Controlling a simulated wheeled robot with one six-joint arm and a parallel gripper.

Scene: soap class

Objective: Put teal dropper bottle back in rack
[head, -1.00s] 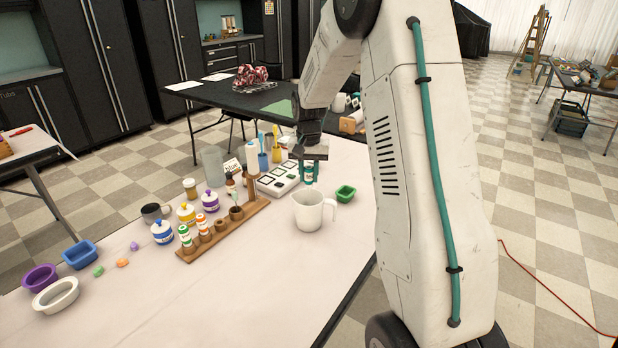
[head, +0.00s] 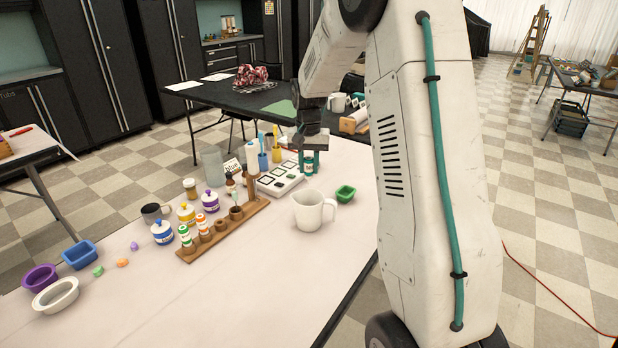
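The teal dropper bottle (head: 308,167) shows as a small teal body with a pale label, under my gripper (head: 309,158) and between its fingers. The gripper points down and looks shut on the bottle; the bottle's top is hidden. They are beyond the white jug, beside the paint palette. The wooden rack (head: 192,254) lies nearer, left of the jug. It holds a green-capped bottle (head: 185,238), an orange-capped bottle (head: 203,226), a brown dropper bottle (head: 231,187) and other slim items.
The white jug (head: 309,211) stands between gripper and the table's near right edge, with a green bowl (head: 345,193) beside it. The palette (head: 278,182), brush cups and a clear cylinder stand close by. Paint jars line the rack's far side.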

